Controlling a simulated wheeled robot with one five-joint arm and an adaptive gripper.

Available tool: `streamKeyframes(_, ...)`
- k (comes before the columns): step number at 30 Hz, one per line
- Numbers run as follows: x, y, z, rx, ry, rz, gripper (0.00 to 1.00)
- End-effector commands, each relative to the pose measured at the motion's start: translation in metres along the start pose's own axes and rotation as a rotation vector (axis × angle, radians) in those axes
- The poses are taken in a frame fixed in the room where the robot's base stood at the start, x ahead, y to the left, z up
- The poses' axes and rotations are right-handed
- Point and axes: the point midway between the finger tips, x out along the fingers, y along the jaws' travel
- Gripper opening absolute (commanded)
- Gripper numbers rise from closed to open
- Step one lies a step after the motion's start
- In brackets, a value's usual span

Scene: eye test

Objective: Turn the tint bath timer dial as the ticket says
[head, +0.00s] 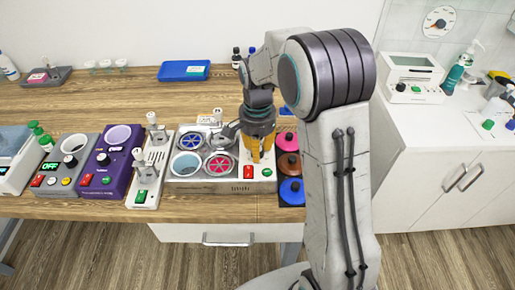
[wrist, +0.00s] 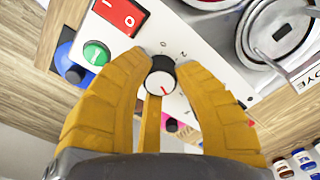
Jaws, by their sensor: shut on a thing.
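The tint bath (head: 176,172) is a white unit with several round wells on the wooden bench in the head view. In the wrist view its timer dial (wrist: 161,84) is a round black-rimmed knob with a pale face and a red pointer line towards the lower right. Printed marks, among them 0 and 2, stand around it. My gripper (wrist: 163,62) is shut on the dial, one yellow finger on each side. In the head view my gripper (head: 260,154) points down at the unit's right part and hides the dial. I cannot make out a readable ticket.
Beside the dial are a red rocker switch (wrist: 120,14) and a green button (wrist: 96,53). Pink, brown and blue round pots (head: 291,191) stand close on the right. A purple machine (head: 112,176) and a grey one (head: 60,178) stand left. A blue tray (head: 183,71) lies behind.

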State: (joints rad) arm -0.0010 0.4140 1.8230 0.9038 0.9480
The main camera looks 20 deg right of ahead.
Motion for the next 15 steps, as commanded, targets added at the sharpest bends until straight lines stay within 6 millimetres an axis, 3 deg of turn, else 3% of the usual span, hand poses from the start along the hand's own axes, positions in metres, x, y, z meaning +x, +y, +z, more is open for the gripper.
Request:
streamKeyframes(10, 0.0024, 0.0019, 0.0014, 0.001, -0.006, 0.008, 0.00)
streamKeyframes(11, 0.0024, 0.0019, 0.0014, 0.001, -0.006, 0.008, 0.31)
streamKeyframes(15, 0.0017, 0.0013, 0.0010, 0.000, -0.004, 0.005, 0.44)
